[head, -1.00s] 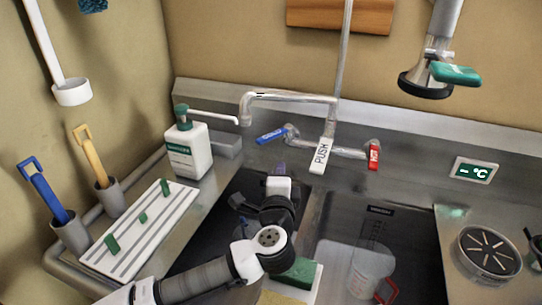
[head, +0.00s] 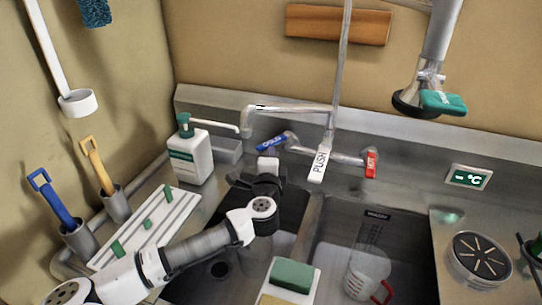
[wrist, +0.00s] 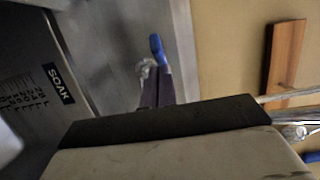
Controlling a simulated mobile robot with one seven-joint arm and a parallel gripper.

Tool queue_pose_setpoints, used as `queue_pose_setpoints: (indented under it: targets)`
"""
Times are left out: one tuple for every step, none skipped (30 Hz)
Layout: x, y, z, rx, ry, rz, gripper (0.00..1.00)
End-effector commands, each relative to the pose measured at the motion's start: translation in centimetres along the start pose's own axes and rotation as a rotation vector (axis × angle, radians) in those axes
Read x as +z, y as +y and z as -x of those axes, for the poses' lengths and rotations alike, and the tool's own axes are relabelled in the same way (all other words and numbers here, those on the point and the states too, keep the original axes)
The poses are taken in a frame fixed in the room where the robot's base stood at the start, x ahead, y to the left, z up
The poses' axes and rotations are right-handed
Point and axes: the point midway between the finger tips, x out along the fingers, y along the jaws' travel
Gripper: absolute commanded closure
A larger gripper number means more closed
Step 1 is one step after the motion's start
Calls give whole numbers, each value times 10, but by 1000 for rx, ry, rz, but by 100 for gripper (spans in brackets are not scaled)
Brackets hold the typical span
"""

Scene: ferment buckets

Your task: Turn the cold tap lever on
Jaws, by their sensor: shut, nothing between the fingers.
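The cold tap lever (head: 271,143) is blue with white lettering and points left from the left valve of the wall tap. The red hot lever (head: 371,164) is on the right valve. The white PUSH lever (head: 318,164) hangs between them. My gripper (head: 268,152) is just below the cold lever in the head view, its fingers largely hidden by its own body. In the wrist view the dark fingers of my gripper (wrist: 157,78) are together and empty, with their tips close to a blue lever end (wrist: 157,46). I cannot tell whether they touch.
The metal spout (head: 285,109) arches above the cold lever. A sanitizer bottle (head: 190,152) stands to the left. The right basin holds a clear jug (head: 367,272). A green sponge (head: 292,275) lies near the divider. A spray head (head: 440,101) hangs at upper right.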

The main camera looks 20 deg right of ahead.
Motion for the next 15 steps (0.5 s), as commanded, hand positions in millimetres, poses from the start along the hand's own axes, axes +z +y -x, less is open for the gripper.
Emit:
queue_pose_setpoints:
  targets:
    - [1,1,0,0,3,0,100]
    - [2,1,-1,1,8,0,100]
    - [4,2,-2,1,17,0,100]
    - [5,3,-2,1,28,-1,100]
    - [6,3,-3,1,40,-1,100]
    - [9,4,-4,2,59,-1,100]
    - [11,5,-5,2,73,-1,100]
    - [12,4,-6,1,88,-2,100]
    - [14,4,-7,1,107,0,100]
    - [17,5,-8,0,119,0,100]
    - [20,6,-10,0,127,1,100]
    - [25,6,-13,-1,129,3,100]
    - [27,5,-16,-1,129,2,100]
    - [30,4,-18,-1,129,3,100]
    - [32,4,-20,0,130,2,100]
